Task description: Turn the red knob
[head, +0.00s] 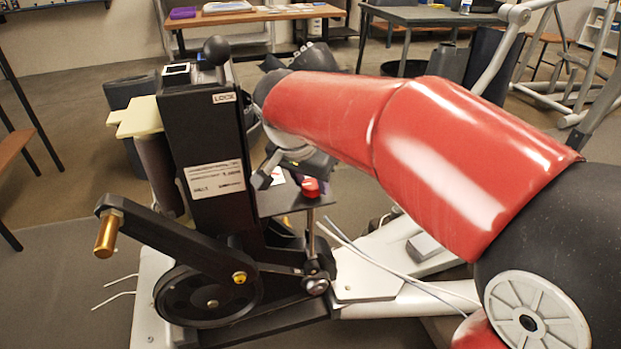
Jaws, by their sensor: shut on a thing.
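The red knob (311,188) sits on a small dark shelf (283,203) at the right side of the black upright housing of the elliptical machine. My red arm reaches in from the right, and my gripper (290,180) is down at the knob, shut on it. One grey finger shows to the left of the knob. The other finger is mostly hidden, and the exact contact cannot be made out. The knob's red top and side stay partly in view.
The black housing (203,130) with a ball-topped lever (217,50) stands close left of my gripper. A crank with a brass handle (106,235) and a flywheel (208,295) are below left. White frame tubes and thin cables (375,262) run below my arm.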

